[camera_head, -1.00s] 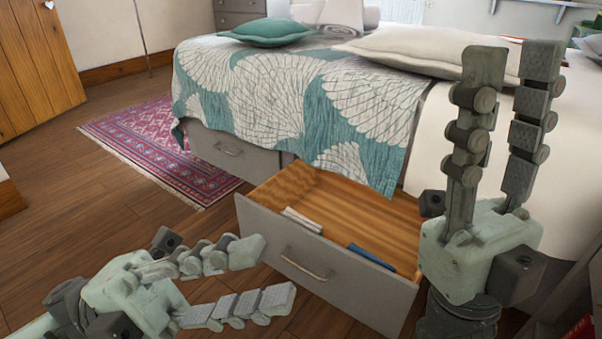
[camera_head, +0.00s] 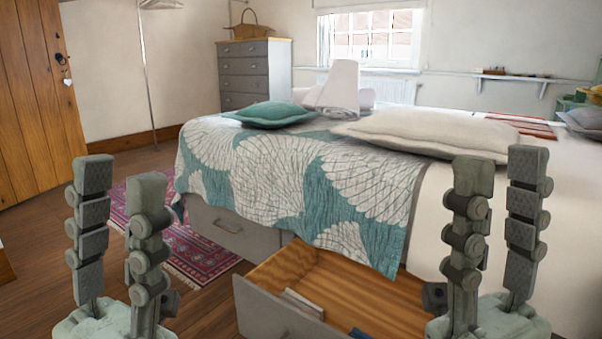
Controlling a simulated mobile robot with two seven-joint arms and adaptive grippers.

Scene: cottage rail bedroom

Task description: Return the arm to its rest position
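My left gripper (camera_head: 120,190) points straight up at the lower left of the head view. Its two fingers stand apart with nothing between them. My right gripper (camera_head: 500,170) also points up, at the lower right, in front of the bed. Its fingers are apart and empty. Both grippers stand at about the same height, with their bases at the bottom edge of the view.
The bed's drawer (camera_head: 375,295) is pulled out between my grippers, with a light item (camera_head: 302,302) and a blue item (camera_head: 360,334) inside. The bed (camera_head: 270,180) lies behind. A patterned rug (camera_head: 192,255) and wooden floor (camera_head: 30,230) are at left.

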